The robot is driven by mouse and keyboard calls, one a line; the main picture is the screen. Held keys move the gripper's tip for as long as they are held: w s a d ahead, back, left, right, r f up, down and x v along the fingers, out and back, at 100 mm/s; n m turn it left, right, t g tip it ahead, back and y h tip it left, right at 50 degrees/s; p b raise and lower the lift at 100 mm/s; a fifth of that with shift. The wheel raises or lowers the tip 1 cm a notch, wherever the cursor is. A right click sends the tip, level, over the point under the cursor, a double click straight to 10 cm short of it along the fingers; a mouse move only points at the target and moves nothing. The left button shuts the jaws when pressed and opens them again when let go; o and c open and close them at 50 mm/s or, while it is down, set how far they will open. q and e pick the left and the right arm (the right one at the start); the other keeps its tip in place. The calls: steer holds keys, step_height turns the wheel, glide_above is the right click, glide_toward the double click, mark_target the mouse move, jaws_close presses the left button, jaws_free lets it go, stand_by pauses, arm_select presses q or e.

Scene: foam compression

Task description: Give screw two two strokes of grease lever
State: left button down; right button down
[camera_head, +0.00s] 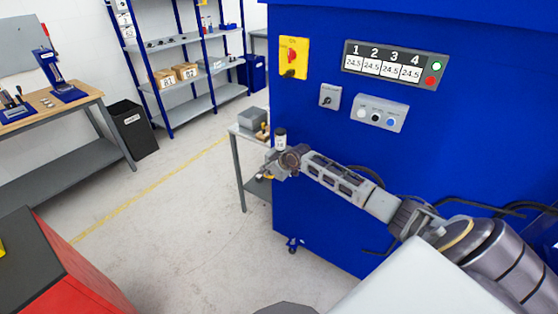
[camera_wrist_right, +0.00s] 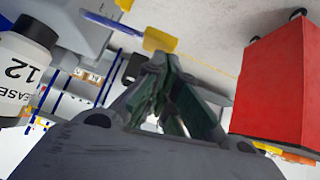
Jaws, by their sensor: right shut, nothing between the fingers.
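My right gripper (camera_head: 270,172) is at the left face of the blue machine (camera_head: 330,200), its arm reaching across the machine's front. In the right wrist view my right gripper (camera_wrist_right: 158,64) is shut and empty. A grease bottle (camera_wrist_right: 25,65) with a black cap and a label reading 12 is at the left of that view. It also shows in the head view (camera_head: 280,140), right above my gripper. The screws are not visible. My left gripper is out of view.
The machine's display (camera_head: 395,65) reads 24.5 under 1 to 4, with green and red buttons. A small table (camera_head: 238,132) stands behind the gripper. A red cabinet (camera_head: 75,265) is at lower left, a workbench (camera_head: 85,97) and shelves (camera_head: 185,75) behind. Open floor lies between.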

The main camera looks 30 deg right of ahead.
steer(key=a+v, duration=0.1)
steer(key=v, duration=1)
steer(key=shift+r, duration=0.5)
steer(key=shift+w, duration=0.1)
stand_by(0.8)
